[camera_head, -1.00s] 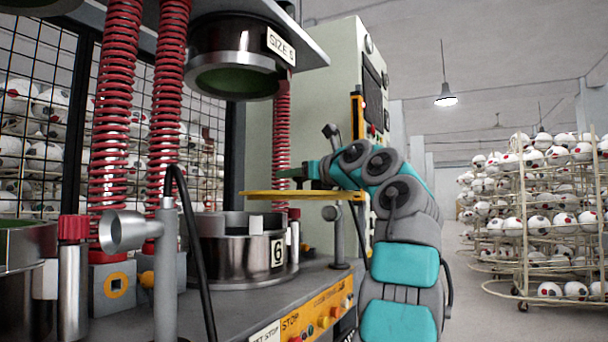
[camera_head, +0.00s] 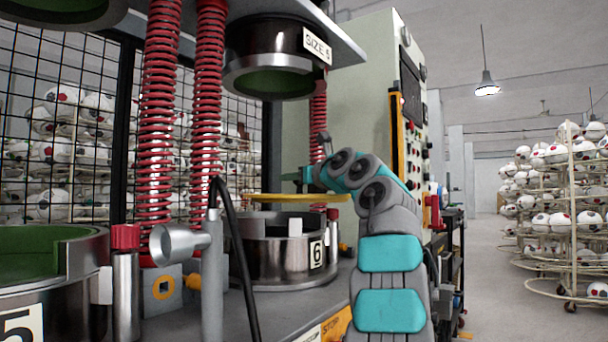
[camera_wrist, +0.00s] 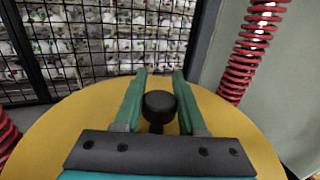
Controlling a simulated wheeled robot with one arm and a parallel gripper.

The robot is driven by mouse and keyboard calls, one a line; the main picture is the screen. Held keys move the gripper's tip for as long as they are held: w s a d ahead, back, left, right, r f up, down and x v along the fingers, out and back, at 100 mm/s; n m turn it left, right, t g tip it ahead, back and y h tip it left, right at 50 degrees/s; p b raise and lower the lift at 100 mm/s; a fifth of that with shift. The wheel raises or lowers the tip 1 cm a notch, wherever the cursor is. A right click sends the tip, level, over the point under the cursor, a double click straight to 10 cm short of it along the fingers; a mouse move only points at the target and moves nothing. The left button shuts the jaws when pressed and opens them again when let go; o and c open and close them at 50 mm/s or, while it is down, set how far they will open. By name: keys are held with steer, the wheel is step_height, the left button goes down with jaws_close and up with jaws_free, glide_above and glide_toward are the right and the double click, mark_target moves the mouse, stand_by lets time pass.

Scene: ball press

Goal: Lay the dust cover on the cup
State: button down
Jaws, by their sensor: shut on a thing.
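The dust cover is a flat yellow disc (camera_head: 298,198) with a black knob (camera_wrist: 159,105) at its middle. My gripper (camera_head: 294,174) is shut on that knob; in the wrist view its teal fingers (camera_wrist: 160,76) stand on either side of it. The disc is about level. In the head view it hangs just over the metal cup marked 6 (camera_head: 275,262), with a narrow gap above the rim, and sits slightly to the right of the cup's middle. The wrist view does not show the cup, as the disc hides what lies below.
The upper press head marked SIZE 5 or 6 (camera_head: 272,72) hangs above. Red springs (camera_head: 156,130) stand left of the cup. A second cup marked 5 (camera_head: 45,290), a grey horn (camera_head: 175,244) and a black cable (camera_head: 236,255) are at the front left. A control cabinet (camera_head: 365,120) stands behind.

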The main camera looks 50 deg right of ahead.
steer(key=w+p, duration=0.1)
steer(key=w, duration=0.1)
steer(key=w+p, duration=0.1)
steer(key=w, duration=0.2)
steer(key=shift+a+r, duration=0.15)
steer(key=shift+a, duration=0.05)
steer(key=shift+w+a, duration=0.2)
steer(key=shift+w, duration=0.85)
steer(key=shift+w+p, duration=0.3)
steer(key=shift+w, duration=0.35)
steer(key=shift+s+f+b, duration=0.1)
steer(key=shift+f+b, duration=1.25)
steer(key=shift+f, duration=0.1)
steer(key=shift+f+b, duration=0.85)
steer(key=shift+f, duration=0.05)
steer(key=shift+c, duration=2)
jaws_free()
